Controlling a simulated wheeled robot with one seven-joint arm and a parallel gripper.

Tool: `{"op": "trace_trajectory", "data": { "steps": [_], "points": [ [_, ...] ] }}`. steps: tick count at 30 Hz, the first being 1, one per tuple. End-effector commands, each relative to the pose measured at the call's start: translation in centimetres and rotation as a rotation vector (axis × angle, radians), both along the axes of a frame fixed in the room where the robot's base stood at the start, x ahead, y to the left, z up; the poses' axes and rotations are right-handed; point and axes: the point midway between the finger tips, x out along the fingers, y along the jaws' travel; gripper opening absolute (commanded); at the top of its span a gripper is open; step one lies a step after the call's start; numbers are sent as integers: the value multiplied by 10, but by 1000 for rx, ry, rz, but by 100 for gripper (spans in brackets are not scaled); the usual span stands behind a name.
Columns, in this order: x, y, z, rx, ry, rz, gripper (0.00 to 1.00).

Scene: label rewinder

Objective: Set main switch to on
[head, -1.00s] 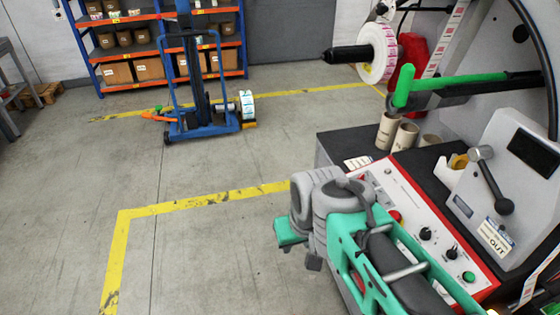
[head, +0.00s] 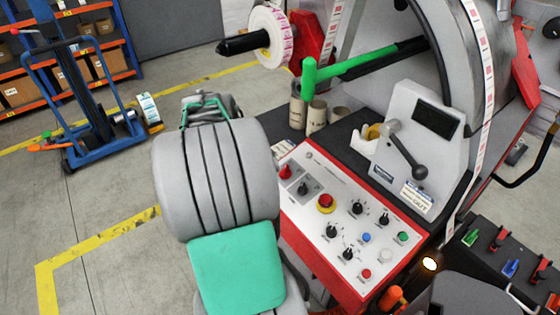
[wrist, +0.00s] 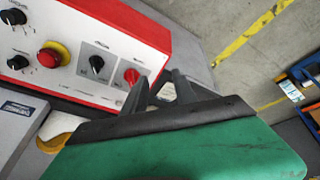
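The control panel (head: 345,215) is a white face with a red border on the machine's front. A red rotary knob (head: 284,171) and a black rotary knob (head: 303,187) sit on grey plates at its left end; their labels are too small to read, so I cannot tell for certain which is the main switch. In the wrist view the red knob (wrist: 131,76) is close to my gripper (wrist: 158,82), whose two dark fingers are apart with nothing held between them. In the head view my grey and green arm hides most of the gripper.
A red emergency button (head: 325,202) on a yellow base and several other knobs and buttons are nearby. A lever housing (head: 415,140) and cardboard cores (head: 316,115) stand behind the panel. A blue lift trolley (head: 90,130) is at left on open floor.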

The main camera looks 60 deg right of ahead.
Motion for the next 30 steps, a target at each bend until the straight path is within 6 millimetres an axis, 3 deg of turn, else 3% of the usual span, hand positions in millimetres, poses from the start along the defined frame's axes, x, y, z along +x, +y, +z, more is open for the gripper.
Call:
{"op": "trace_trajectory", "data": {
  "steps": [1, 3, 6, 18, 27, 30],
  "points": [
    [-25, -28, -4, -8, 10, -98, 34],
    [-48, -51, -9, -23, 16, -186, 34],
    [-62, -64, -17, -30, 20, -232, 34],
    [-70, -90, -77, -32, 19, -232, 34],
    [-70, -93, -84, -33, 17, -230, 34],
    [-70, -93, -84, -33, 17, -230, 27]
  ]
}}
